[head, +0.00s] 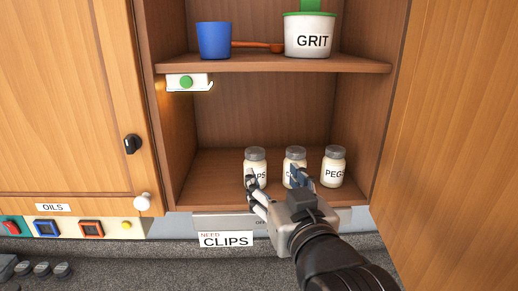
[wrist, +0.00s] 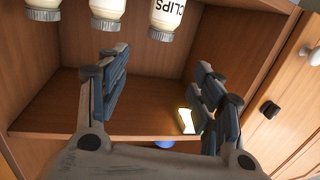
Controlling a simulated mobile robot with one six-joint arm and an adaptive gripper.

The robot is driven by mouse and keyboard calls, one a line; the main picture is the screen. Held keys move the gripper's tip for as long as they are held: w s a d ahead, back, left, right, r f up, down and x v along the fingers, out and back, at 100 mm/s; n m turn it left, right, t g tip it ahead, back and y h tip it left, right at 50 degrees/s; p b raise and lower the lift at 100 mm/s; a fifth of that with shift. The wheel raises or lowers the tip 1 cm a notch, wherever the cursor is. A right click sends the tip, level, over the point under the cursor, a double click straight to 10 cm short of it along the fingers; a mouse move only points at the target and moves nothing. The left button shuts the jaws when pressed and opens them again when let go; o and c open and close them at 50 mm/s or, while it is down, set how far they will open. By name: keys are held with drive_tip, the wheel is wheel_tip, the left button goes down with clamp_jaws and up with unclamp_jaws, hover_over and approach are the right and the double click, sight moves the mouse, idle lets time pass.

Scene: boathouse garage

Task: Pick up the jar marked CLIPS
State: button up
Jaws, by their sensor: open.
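The jar marked CLIPS (head: 255,160) is the leftmost of three pale jars with grey lids on the lower cupboard shelf. My gripper's left finger hides part of its label in the head view, leaving "PS" showing. No contact with a jar is clear.
The middle jar (head: 295,157) has a mostly hidden label starting with C. The PEGS jar (head: 333,167) stands right of it. The upper shelf (head: 270,63) holds a blue cup (head: 213,40) and a GRIT tub (head: 309,38). Open door (head: 455,130) at right; a "NEED CLIPS" card (head: 226,240) below.

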sight(258, 156)
drive_tip(key=p+x, duration=0.6)
drive_tip(key=x, duration=0.5)
drive_tip(key=shift+f+p+x, duration=0.15)
drive_tip(key=shift+p+x, duration=0.35)
drive_tip(key=shift+x, duration=0.9)
drive_tip(key=shift+f+p+x, duration=0.15)
drive_tip(key=shift+p+x, duration=0.3)
drive_tip(key=shift+x, duration=1)
drive_tip(key=shift+s, duration=0.1)
drive_tip(key=shift+c, duration=0.5)
drive_tip(key=c, duration=1.2)
